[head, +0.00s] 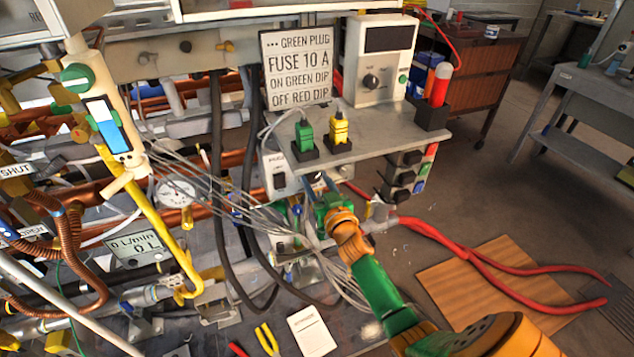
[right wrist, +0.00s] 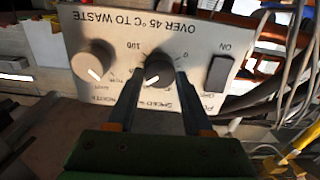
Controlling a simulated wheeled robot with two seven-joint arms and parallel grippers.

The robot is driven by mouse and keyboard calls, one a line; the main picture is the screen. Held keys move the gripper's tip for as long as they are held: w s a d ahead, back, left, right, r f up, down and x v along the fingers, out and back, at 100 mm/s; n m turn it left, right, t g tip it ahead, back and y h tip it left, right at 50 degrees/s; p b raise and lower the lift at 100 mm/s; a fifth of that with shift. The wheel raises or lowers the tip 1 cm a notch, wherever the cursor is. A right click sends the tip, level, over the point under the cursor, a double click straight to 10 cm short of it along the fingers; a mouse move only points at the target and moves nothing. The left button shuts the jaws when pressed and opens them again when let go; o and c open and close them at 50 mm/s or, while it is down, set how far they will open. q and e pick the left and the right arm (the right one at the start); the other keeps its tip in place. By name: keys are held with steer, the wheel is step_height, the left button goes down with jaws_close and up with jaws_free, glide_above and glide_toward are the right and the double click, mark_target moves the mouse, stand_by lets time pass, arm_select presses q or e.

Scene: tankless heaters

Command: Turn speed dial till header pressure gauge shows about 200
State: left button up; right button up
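In the right wrist view the dark speed dial (right wrist: 159,70) sits on a pale panel (right wrist: 210,40), which appears upside down, between its 0 and 100 marks. My right gripper (right wrist: 159,80) has one finger on each side of this dial. The fingers are apart, with a small gap seeming to show beside the knob; contact is unclear. In the head view my right gripper (head: 319,184) is at the front of the white box (head: 277,178) under the shelf and hides the dial. A round white gauge (head: 175,192) stands among the pipes; its reading is too small to tell. My left gripper is not in view.
A second knob (right wrist: 94,60) and a power switch (right wrist: 219,74) flank the dial. Loose grey cables (head: 215,190) hang left of the box. A flow display (head: 137,247) reads 0 L/min. Green (head: 304,135) and yellow (head: 339,128) plugs stand on the shelf above.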

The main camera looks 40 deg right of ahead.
jaws_close()
steer(key=shift+n, duration=0.4)
steer(key=o, duration=0.6)
jaws_free()
steer(key=shift+o, duration=0.2)
steer(key=v, duration=0.7)
steer(key=shift+p, duration=0.4)
steer(key=shift+s+f, duration=0.1)
